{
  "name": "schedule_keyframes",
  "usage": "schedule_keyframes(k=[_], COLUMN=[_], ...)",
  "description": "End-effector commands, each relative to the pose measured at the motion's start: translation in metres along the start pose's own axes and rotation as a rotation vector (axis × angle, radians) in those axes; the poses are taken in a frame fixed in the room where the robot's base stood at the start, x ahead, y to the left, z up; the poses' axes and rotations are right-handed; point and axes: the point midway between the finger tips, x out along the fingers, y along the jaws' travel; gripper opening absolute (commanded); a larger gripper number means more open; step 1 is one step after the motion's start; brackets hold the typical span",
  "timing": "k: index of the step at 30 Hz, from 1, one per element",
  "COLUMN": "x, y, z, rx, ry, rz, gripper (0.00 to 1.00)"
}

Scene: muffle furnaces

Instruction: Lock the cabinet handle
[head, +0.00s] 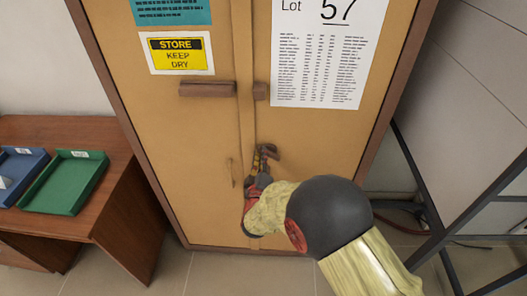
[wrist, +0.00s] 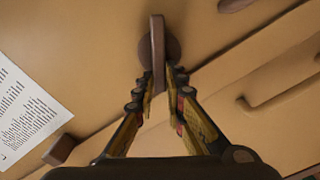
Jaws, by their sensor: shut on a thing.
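The cabinet (head: 310,180) is tall and tan with two doors and a dark brown frame; both doors look shut. Its brown handle (head: 269,150) is on the right door close to the seam. In the wrist view the handle (wrist: 158,40) is a flat bar on a round base. My gripper (head: 259,162) is at the handle, reaching up from below. In the wrist view my gripper (wrist: 166,84) has its fingers on both sides of the bar's near end, shut on it. The fingers cover part of the bar.
A brown bar (head: 207,89) and small block (head: 260,91) sit higher on the doors. A curved pull (wrist: 270,98) is on the left door. A desk (head: 120,190) with a green tray (head: 66,182) stands left; a dark metal frame (head: 440,235) stands right.

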Motion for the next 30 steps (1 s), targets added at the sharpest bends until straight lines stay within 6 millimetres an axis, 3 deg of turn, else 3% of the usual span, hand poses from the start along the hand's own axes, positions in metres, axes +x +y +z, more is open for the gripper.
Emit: schedule_keyframes(k=[15, 30], x=[0.000, 0.000], y=[-0.012, -0.017], z=[0.002, 0.004], rx=[-0.434, -0.595], ry=[0.001, 0.002], rz=[-0.002, -0.002], gripper=[0.00, 0.00])
